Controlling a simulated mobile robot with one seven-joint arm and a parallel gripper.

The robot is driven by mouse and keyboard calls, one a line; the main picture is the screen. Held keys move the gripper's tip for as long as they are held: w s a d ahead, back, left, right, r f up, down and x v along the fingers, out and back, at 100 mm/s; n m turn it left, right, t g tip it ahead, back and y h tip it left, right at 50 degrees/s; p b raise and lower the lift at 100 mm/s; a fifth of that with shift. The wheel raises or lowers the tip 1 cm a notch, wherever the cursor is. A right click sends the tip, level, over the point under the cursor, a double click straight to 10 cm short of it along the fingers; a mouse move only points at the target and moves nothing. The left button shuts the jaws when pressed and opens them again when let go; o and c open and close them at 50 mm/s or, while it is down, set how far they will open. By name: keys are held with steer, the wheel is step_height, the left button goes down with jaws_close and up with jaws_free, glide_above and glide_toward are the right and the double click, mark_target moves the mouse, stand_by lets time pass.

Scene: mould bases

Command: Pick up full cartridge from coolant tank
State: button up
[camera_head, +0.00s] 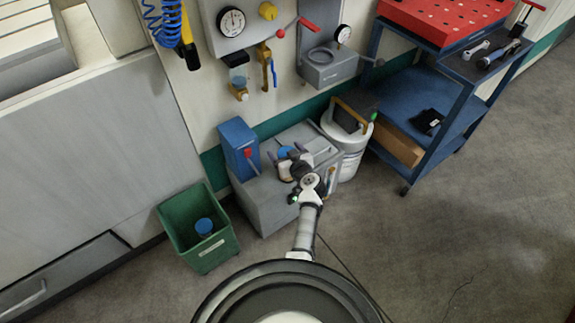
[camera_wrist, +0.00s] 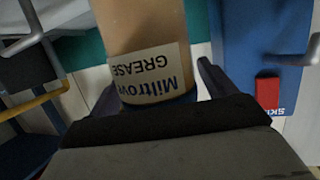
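The full cartridge stands on the grey coolant tank (camera_head: 263,205). In the wrist view the cartridge (camera_wrist: 150,25) has a tan body, a label reading "GREASE" and a blue end. In the head view only its blue end (camera_head: 286,152) shows beside my wrist, which hides the rest. My gripper (camera_head: 293,164) is low over the tank top. In the wrist view my gripper's fingers (camera_wrist: 157,80) are apart, one on each side of the cartridge. A narrow gap shows at the right finger; contact at the left finger is unclear.
A blue box (camera_head: 238,143) with a red switch stands at the tank's back left. A white bucket (camera_head: 350,155) is at its right. A green bin (camera_head: 185,212) holding a blue-ended item is at front left. A blue trolley (camera_head: 412,95) stands right. Floor at right is clear.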

steer(key=c, duration=1.5)
steer(key=shift+r, duration=0.1)
steer(key=shift+c, duration=0.6)
